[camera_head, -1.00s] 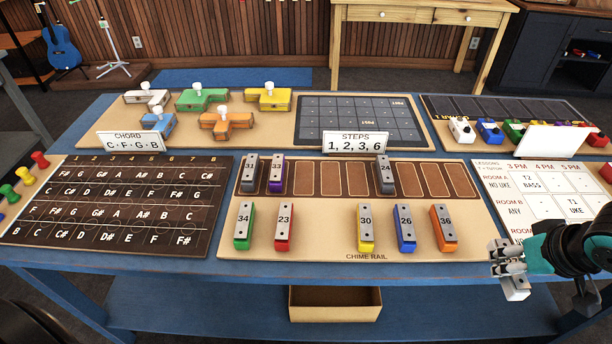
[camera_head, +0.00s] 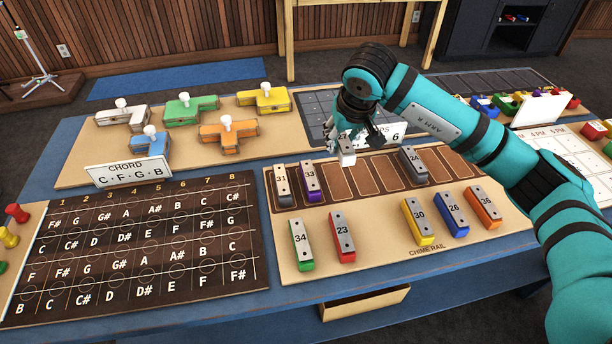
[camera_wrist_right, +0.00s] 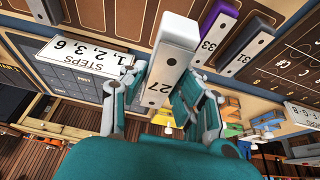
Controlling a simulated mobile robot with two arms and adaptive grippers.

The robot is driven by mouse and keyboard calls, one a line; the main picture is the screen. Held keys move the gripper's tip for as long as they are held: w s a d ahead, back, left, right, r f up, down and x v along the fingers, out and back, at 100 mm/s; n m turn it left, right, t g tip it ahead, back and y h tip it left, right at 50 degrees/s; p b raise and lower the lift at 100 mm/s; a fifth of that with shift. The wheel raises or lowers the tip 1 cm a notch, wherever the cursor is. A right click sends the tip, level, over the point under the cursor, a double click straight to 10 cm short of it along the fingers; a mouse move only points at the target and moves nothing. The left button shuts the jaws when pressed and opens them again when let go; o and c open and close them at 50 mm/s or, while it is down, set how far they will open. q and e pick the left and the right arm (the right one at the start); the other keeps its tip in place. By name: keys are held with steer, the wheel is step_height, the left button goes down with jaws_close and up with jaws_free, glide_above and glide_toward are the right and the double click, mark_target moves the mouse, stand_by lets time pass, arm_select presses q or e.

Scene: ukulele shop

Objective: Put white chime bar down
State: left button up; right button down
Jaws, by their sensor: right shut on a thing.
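My right gripper (camera_head: 354,138) is shut on the white chime bar (camera_head: 346,154), marked 27 in the right wrist view (camera_wrist_right: 164,72). It holds the bar over the dark slotted strip (camera_head: 390,173) of the chime rail (camera_head: 380,229), just right of the purple bar 33 (camera_head: 311,180). Whether the bar touches the rail cannot be told. Bar 31 (camera_head: 282,184) stands left of the purple one, and grey bar 24 (camera_head: 413,164) stands farther right in the strip. My left gripper is not in view.
Green 34 (camera_head: 301,244), red 23 (camera_head: 342,236), yellow 30 (camera_head: 418,221), blue 26 (camera_head: 452,213) and orange 36 (camera_head: 483,207) bars stand along the front of the rail. The steps sign (camera_head: 394,133) stands close behind my gripper, partly hidden. Empty slots lie between the purple bar and bar 24.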

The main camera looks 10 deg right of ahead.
glide_above(335, 176)
steer(key=s, duration=0.2)
steer(key=f, duration=0.6)
steer(key=shift+w+p, duration=0.25)
steer(key=shift+p, duration=0.1)
step_height(335, 176, down, 4)
steer(key=shift+r, duration=0.15)
steer(key=shift+f, duration=0.25)
steer(key=c, duration=1)
jaws_free()
